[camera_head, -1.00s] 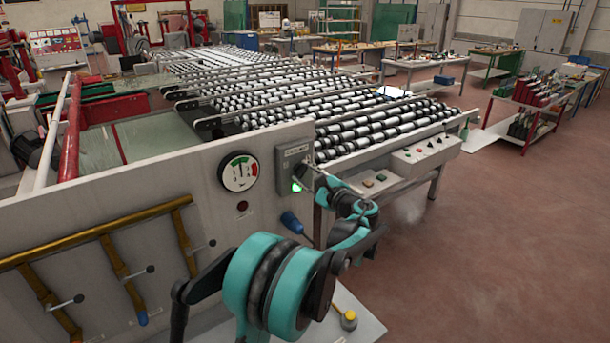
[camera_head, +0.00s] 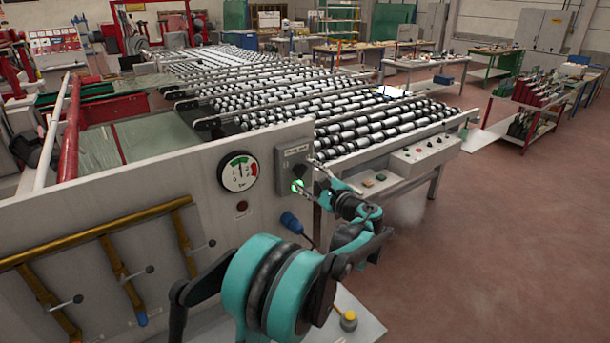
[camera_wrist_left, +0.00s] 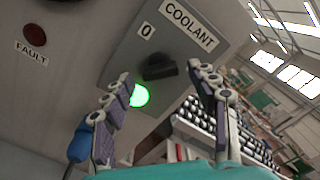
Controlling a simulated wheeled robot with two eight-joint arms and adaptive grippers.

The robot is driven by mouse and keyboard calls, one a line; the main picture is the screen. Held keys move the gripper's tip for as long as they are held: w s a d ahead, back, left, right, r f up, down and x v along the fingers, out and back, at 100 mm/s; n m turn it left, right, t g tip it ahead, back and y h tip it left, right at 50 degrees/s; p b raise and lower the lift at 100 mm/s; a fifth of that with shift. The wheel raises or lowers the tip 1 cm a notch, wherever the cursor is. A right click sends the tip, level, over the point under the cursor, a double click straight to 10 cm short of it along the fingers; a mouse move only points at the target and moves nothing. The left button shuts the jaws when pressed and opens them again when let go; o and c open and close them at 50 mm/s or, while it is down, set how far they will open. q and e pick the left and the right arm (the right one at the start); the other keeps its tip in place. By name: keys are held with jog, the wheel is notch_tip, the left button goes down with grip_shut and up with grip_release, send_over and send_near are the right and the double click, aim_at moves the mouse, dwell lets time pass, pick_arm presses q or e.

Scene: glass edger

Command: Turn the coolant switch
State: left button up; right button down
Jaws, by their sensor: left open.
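The coolant switch is a black knob (camera_wrist_left: 160,68) on a grey box (camera_head: 283,170) on the machine's panel. In the left wrist view the box carries a "COOLANT" label (camera_wrist_left: 190,25) and a "0" mark, and a green lamp (camera_wrist_left: 140,95) is lit beside the knob. In the head view the knob (camera_head: 300,171) is small, above the green lamp. My left gripper (camera_head: 308,176) is open in front of the box. In the left wrist view its fingers (camera_wrist_left: 161,85) are spread, with the knob beyond and between the tips. My right gripper is not in view.
A round gauge (camera_head: 238,172) and a dark red fault lamp (camera_wrist_left: 35,35) are on the panel left of the box. A blue-handled item (camera_head: 291,222) is below it. A roller conveyor (camera_head: 350,135) with a button panel (camera_head: 425,150) stands behind and right.

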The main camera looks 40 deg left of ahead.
pick_arm(q)
jog(key=v, duration=1)
jog(key=shift+d, duration=0.3)
jog(key=shift+s, duration=0.1)
jog(key=s+d+f+n+t+h+b, duration=0.1)
jog(key=s+d+f+n+h+b, duration=0.4)
jog(key=s+d+f+h, duration=0.3)
jog(key=s+d+f+n+t+h+b, duration=0.1)
jog(key=s+d+f+n+h+b, duration=0.5)
jog(key=s+d+f, duration=0.8)
notch_tip(320, 180, down, 5)
jog(key=s+h, duration=0.1)
jog(key=h, duration=0.2)
jog(key=shift+s+f+b, duration=0.2)
jog(key=shift+s+b, duration=0.05)
jog(key=shift+b, duration=0.05)
